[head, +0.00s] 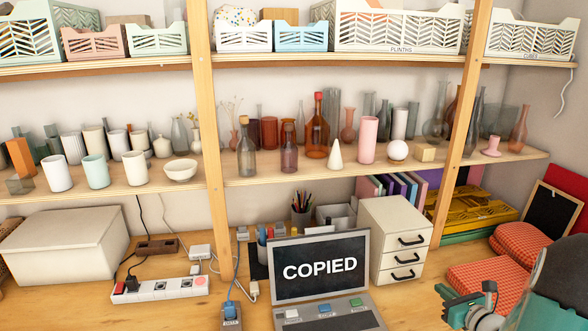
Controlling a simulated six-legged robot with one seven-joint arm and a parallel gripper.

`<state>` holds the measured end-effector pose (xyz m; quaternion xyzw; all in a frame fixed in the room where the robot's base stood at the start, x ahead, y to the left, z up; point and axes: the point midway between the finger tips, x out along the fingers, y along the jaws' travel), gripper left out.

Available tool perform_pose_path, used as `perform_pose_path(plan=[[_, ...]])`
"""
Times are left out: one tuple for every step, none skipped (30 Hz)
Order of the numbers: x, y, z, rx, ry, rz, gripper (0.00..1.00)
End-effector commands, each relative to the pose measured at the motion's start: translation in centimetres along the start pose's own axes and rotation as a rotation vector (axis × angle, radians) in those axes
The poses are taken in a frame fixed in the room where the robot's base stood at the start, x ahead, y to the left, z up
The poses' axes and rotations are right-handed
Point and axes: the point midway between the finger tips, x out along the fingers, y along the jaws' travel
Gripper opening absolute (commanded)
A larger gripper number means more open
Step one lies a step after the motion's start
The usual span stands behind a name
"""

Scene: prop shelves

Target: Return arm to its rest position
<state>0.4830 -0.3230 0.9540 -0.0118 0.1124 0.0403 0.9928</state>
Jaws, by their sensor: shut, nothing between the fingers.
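My gripper (446,300) shows at the bottom right, with teal-green fingers shut and empty. It is above the wooden desk, to the right of the grey laptop-like device (322,266) whose screen reads "COPIED". My dark rounded arm link fills the lower right corner, and part of the arm is cut off by the frame edge. A blue cable runs to a small device labelled "DATA" (231,317) left of the screen.
A white drawer unit (395,240) and red patterned cushions (485,278) stand near my gripper. A power strip (160,288) and a white box (66,243) are at left. Glass bottles and vases crowd the shelf (280,177) above. A wooden post (465,125) rises behind the drawers.

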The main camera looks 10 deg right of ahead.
Motion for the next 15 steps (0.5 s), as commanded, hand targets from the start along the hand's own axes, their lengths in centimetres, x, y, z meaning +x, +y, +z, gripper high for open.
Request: perform_pose_path(plan=[[0.3, 1.2, 0.9, -0.034, 0.002, 0.034, 0.0], [0.4, 2.2, 1.5, -0.064, 0.006, 0.062, 0.0], [0.7, 3.8, 2.4, -0.112, 0.012, 0.109, 0.0], [0.8, 5.3, 3.1, -0.157, 0.018, 0.151, 0.0], [0.9, 7.0, 3.9, -0.21, 0.025, 0.2, 0.0], [0.9, 9.4, 4.9, -0.289, 0.035, 0.27, 0.0], [0.8, 11.3, 5.7, -0.355, 0.042, 0.325, 0.0], [0.6, 13.3, 6.4, -0.423, 0.048, 0.381, 0.0], [0.2, 15.8, 7.2, -0.512, 0.056, 0.452, 0.0], [-0.2, 17.5, 7.7, -0.582, 0.061, 0.505, 0.0], [-0.7, 19.2, 8.1, -0.652, 0.067, 0.555, 0.0], [-1.5, 21.3, 8.5, -0.745, 0.072, 0.621, 0.0], [-2.1, 22.8, 8.8, -0.816, 0.075, 0.669, 0.0], [-2.8, 24.2, 9.0, -0.888, 0.078, 0.716, 0.0], [-3.8, 25.9, 9.2, -0.987, 0.081, 0.776, 0.0]])
